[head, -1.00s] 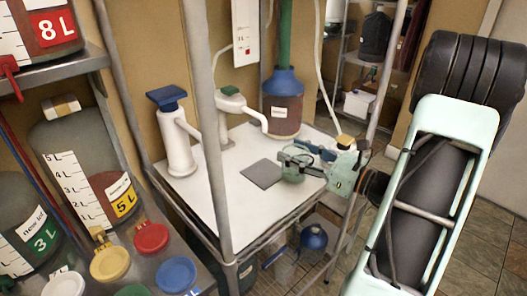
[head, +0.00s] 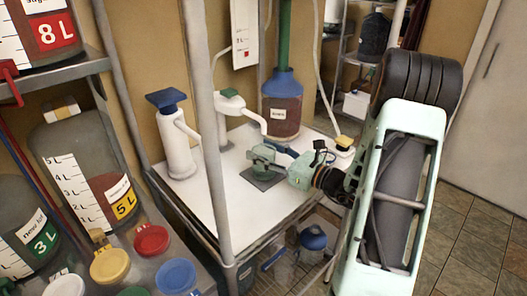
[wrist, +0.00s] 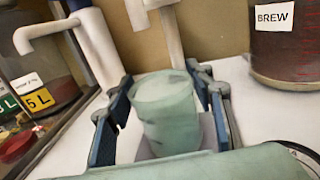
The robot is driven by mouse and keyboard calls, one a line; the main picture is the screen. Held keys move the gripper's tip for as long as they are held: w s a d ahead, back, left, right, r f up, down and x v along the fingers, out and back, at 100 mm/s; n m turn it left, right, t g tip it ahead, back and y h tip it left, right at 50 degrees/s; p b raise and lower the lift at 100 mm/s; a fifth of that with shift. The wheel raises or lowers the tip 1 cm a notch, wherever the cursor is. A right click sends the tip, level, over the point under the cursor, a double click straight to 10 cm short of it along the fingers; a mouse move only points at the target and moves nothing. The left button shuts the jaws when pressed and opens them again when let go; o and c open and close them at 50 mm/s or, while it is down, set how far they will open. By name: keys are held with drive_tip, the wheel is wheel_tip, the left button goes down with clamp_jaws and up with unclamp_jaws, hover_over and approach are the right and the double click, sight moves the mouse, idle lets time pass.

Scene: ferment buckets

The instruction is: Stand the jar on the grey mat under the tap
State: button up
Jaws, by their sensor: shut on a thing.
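The jar (head: 262,156) is a pale green, cloudy vessel. In the wrist view the jar (wrist: 165,108) stands between the two blue fingers, roughly upright. My gripper (head: 270,153) is shut on it, with the fingers on either side. The grey mat (head: 258,183) lies flat on the white table; the jar is over it, partly covering it. I cannot tell whether its base touches the mat. The white tap (head: 231,104) with a green top has its spout (head: 253,119) ending just behind and above the jar. The jar's lower part is partly hidden.
A white pump (head: 176,145) with a blue top stands left on the table (head: 205,215). A blue-topped BREW vessel (head: 281,108) stands behind right. A rack post (head: 210,130) rises at the front. The table's left front is clear.

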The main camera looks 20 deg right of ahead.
drive_tip(key=o, duration=1.5)
drive_tip(key=shift+f, duration=0.1)
drive_tip(key=shift+c, duration=0.2)
drive_tip(key=shift+r, duration=0.25)
drive_tip(key=v, duration=1.2)
drive_tip(key=shift+f+b, duration=0.15)
drive_tip(key=shift+b, duration=0.2)
drive_tip(key=shift+s+d, duration=0.1)
